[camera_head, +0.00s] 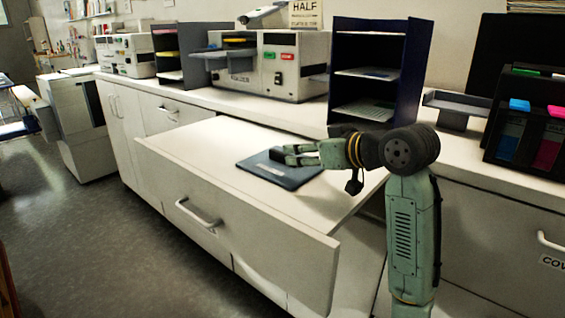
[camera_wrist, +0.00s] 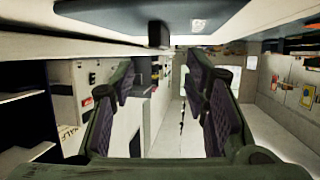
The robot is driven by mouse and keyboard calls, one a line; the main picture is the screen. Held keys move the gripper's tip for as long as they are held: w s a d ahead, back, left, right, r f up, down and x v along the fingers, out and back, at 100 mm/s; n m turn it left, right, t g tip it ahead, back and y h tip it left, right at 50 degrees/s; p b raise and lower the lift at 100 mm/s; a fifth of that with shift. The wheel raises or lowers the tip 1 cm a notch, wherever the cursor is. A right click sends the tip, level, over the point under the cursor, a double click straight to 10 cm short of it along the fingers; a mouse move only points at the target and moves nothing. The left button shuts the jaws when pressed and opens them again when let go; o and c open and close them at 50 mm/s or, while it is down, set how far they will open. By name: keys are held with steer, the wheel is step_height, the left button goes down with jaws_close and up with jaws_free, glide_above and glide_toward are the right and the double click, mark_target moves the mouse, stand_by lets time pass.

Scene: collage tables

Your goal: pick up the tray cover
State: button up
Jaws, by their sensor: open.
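The tray cover (camera_head: 285,174) is a flat dark blue panel with a small dark raised handle (camera_head: 277,154). It lies flat on the white surface inside the pulled-out drawer. My gripper (camera_head: 291,154) is low over the cover, close beside the handle on its right. In the wrist view, which looks upside down, the cover (camera_wrist: 120,12) fills the top edge and its handle (camera_wrist: 158,36) juts down. My open, empty gripper (camera_wrist: 160,82) shows there with its fingers apart and the handle roughly in line with the gap. Whether a finger touches the handle is unclear.
The drawer front (camera_head: 235,215) with its pull handle stands out from the counter. Behind are a dark blue shelf rack (camera_head: 366,75), a white machine (camera_head: 285,65) and a small grey tray (camera_head: 457,105). The drawer surface left of the cover is clear.

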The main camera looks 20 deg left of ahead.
mark_target(283, 160)
steer(key=x, duration=0.2)
steer(key=p+x, duration=0.1)
steer(key=x, duration=0.2)
steer(key=shift+w+a+f, duration=0.2)
steer(key=shift+w+f, duration=0.05)
steer(key=shift+f, duration=0.15)
steer(key=shift+c, duration=0.3)
jaws_close()
